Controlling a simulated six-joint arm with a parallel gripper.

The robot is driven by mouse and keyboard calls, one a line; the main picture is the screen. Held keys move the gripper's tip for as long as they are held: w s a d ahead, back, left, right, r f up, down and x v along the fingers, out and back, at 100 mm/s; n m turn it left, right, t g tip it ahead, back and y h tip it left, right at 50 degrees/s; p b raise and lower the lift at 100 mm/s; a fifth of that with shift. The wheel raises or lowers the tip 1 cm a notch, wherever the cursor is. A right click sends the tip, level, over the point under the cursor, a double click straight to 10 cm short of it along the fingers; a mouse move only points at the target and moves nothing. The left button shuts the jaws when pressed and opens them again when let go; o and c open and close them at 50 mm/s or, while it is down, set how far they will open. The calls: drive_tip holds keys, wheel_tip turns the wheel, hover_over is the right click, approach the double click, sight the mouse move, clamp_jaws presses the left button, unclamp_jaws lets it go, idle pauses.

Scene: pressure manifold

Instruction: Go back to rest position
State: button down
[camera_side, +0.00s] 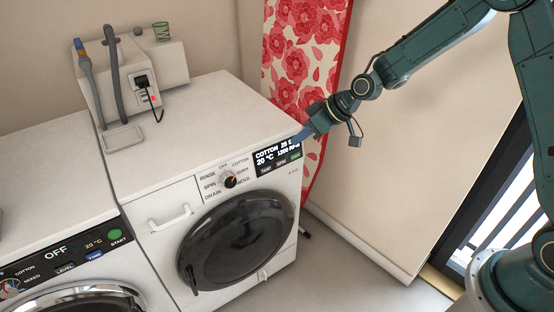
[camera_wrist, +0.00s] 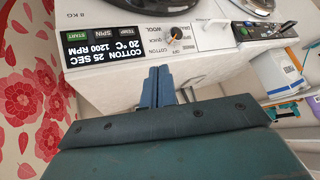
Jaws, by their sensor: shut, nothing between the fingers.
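My gripper (camera_side: 303,136) is at the right front corner of the right washing machine (camera_side: 190,125), close to its lit display (camera_side: 277,155). The display reads COTTON and 20 °C. In the wrist view my gripper (camera_wrist: 158,72) shows as two blue fingers held together, with nothing between them. The fingertips point at the panel's edge, below the display (camera_wrist: 105,45) in that view. I cannot tell whether they touch the machine. The program knob (camera_side: 230,180) is to the left of the display in the side view.
A second washer (camera_side: 60,260) stands at the left, its panel reading OFF. A red floral ironing board (camera_side: 300,50) leans on the wall behind my gripper. A socket box (camera_side: 145,85) with a black cable is at the back. The floor at front right is clear.

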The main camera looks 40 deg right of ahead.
drive_tip(key=s+d+r+m+h, duration=0.1)
drive_tip(key=s+d+r+h, duration=0.15)
drive_tip(key=s+r, duration=0.8)
drive_tip(key=s+d+r+m+h, duration=0.25)
drive_tip(key=s+r, duration=0.55)
drive_tip(key=s, duration=0.5)
drive_tip(key=s+d+m, duration=0.1)
drive_tip(key=s+d, duration=0.1)
drive_tip(key=s, duration=0.9)
drive_tip(key=shift+s+d+g, duration=0.2)
drive_tip(key=shift+g, duration=0.1)
